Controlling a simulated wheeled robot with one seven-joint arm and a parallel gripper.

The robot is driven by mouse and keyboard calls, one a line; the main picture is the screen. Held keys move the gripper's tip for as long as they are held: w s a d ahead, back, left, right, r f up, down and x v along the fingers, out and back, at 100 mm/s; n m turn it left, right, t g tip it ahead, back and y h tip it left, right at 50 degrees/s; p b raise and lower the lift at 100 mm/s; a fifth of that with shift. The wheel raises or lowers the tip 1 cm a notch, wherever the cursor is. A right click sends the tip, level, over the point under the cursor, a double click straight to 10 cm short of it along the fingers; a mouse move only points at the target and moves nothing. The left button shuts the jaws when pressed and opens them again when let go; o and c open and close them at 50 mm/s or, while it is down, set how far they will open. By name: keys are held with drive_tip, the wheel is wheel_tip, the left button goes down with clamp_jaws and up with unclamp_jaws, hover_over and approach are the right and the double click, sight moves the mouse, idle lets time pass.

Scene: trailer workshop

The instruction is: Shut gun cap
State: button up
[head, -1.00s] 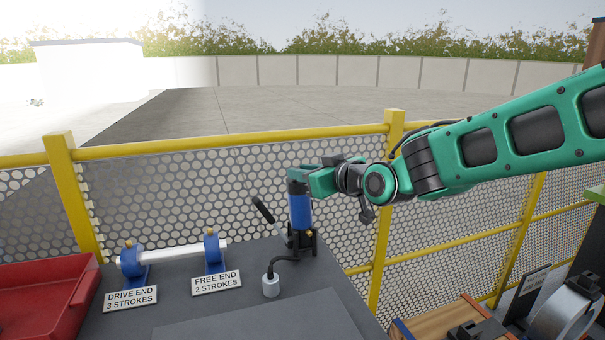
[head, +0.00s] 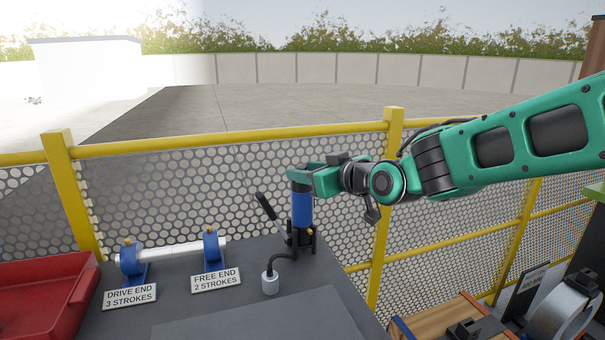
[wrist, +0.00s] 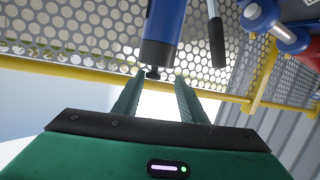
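The grease gun (head: 302,208) has a blue barrel and stands upright in a black stand at the right back of the bench. Its black lever (head: 267,207) sticks out to the left. The barrel's top end is dark and partly hidden by my gripper (head: 299,173), which reaches in from the right at that end. In the wrist view the barrel (wrist: 163,28) ends in a dark rim with a small black knob (wrist: 153,73). My gripper's two fingers (wrist: 159,78) are apart, one on each side of the knob, with visible gaps. I cannot tell whether the cap is seated.
A white shaft (head: 180,252) rests on blue bearing supports at the left, with "drive end" and "free end" signs in front. A red tray (head: 45,300) lies farther left. A grey hose fitting (head: 269,282) stands before the gun. A yellow-railed mesh fence (head: 230,140) runs close behind.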

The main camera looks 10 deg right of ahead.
drive_tip(key=v, duration=0.9)
drive_tip(key=shift+s+f, duration=0.1)
drive_tip(key=shift+s, duration=0.05)
